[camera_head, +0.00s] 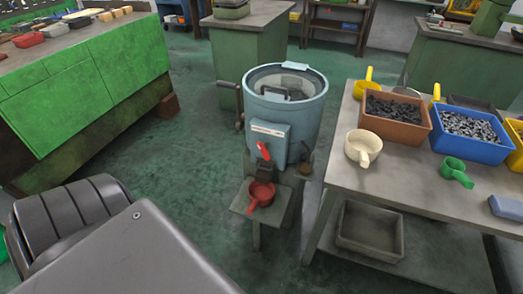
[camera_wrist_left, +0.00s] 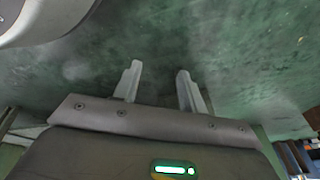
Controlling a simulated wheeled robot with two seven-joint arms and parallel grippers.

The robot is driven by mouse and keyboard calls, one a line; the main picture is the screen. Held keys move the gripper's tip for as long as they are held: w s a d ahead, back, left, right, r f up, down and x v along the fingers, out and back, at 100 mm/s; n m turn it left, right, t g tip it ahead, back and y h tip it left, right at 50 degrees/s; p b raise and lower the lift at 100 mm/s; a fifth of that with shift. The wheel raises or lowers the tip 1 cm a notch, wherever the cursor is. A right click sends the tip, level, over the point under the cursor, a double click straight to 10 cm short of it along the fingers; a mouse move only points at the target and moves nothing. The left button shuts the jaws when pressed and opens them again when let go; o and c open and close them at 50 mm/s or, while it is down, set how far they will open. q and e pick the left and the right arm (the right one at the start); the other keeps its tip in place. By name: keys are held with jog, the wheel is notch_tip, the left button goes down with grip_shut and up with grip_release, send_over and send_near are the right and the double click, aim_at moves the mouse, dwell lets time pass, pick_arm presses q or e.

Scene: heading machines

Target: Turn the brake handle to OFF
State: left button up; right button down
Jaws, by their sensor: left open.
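The blue-grey drum machine (camera_head: 298,112) stands in the middle of the head view, with a glass-topped lid. A control box (camera_head: 270,138) with a white label is on its front. A red handle (camera_head: 263,150) sticks out at the bottom of this box, tilted; its OFF mark cannot be read. It looks like the brake handle. My left gripper (camera_wrist_left: 159,85) shows only in the left wrist view. Its two fingers are apart with nothing between them, over bare green floor. The machine is not in that view. My right gripper is not in view.
A red scoop (camera_head: 261,193) sits on a small stand below the handle. A bench (camera_head: 340,195) at right holds a brown bin (camera_head: 398,126), a blue bin (camera_head: 455,150) and several scoops. A green cabinet (camera_head: 90,95) stands at left. Floor (camera_head: 185,135) left of the machine is clear.

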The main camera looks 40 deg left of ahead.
pick_arm(q)
jog(key=w+r+n+t+b, duration=0.15)
jog(key=w+r+b, duration=0.3)
jog(key=w, duration=0.55)
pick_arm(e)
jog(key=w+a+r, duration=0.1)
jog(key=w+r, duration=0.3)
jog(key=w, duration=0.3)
pick_arm(q)
jog(key=n+t+y+b, duration=0.55)
jog(key=n+t, duration=0.45)
jog(key=t, duration=0.2)
send_near(263, 153)
jog(key=shift+h, duration=0.25)
jog(key=b+x, duration=0.2)
jog(key=x, duration=0.8)
jog(key=shift+a+f, duration=0.1)
jog(key=shift+w+a, duration=0.15)
jog(key=shift+w, duration=0.2)
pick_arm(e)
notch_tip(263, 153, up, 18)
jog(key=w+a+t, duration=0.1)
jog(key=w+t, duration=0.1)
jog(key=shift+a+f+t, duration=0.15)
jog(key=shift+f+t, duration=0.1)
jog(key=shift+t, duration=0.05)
pick_arm(q)
grip_shut()
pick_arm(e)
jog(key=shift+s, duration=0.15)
